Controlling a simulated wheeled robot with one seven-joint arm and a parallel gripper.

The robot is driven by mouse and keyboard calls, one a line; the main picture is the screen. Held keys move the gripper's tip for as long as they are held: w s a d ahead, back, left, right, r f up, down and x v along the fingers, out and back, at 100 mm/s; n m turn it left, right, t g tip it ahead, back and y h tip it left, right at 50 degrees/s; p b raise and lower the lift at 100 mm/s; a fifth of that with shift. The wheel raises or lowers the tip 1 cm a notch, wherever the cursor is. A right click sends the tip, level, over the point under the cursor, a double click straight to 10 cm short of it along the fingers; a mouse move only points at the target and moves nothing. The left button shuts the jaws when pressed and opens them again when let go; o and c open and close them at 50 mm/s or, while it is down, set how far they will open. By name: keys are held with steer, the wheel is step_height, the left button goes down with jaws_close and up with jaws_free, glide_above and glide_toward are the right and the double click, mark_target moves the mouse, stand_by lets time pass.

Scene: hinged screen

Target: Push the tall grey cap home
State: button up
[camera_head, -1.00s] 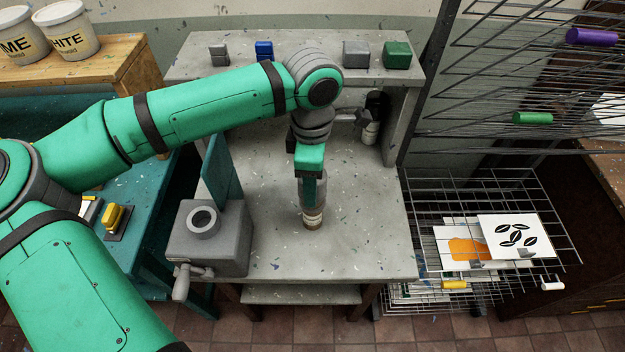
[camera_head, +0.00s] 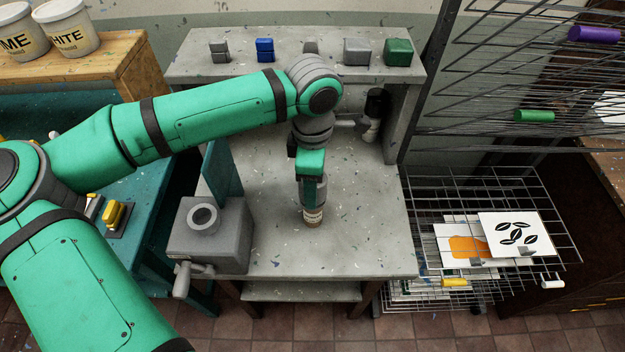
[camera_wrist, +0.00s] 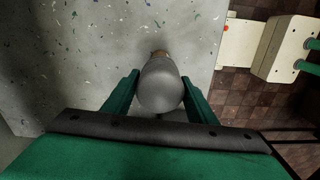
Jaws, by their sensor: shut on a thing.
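The tall grey cap (camera_head: 316,187) is between the fingers of my gripper (camera_head: 312,192), which is shut on it. In the wrist view, the cap (camera_wrist: 160,86) shows as a smooth rounded grey body between the two green fingers of my gripper (camera_wrist: 160,92). Under the cap, a short pale and brown banded part (camera_head: 313,217) shows just above the grey bench top, and a brown sliver of it (camera_wrist: 159,53) shows past the cap in the wrist view. The seam between cap and banded part is too small to judge. The cap looks about upright.
A grey box with a round collar and crank (camera_head: 208,235) stands left of my gripper, with a teal panel (camera_head: 222,172) behind it. A black-topped bottle (camera_head: 375,105) stands at the back right. Several blocks line the rear shelf (camera_head: 285,66). The bench's right side (camera_head: 370,235) is clear.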

steer(key=shift+f, duration=0.65)
steer(key=o, duration=1.2)
steer(key=shift+c, duration=0.2)
step_height(320, 180, up, 11)
steer(key=shift+f, duration=0.1)
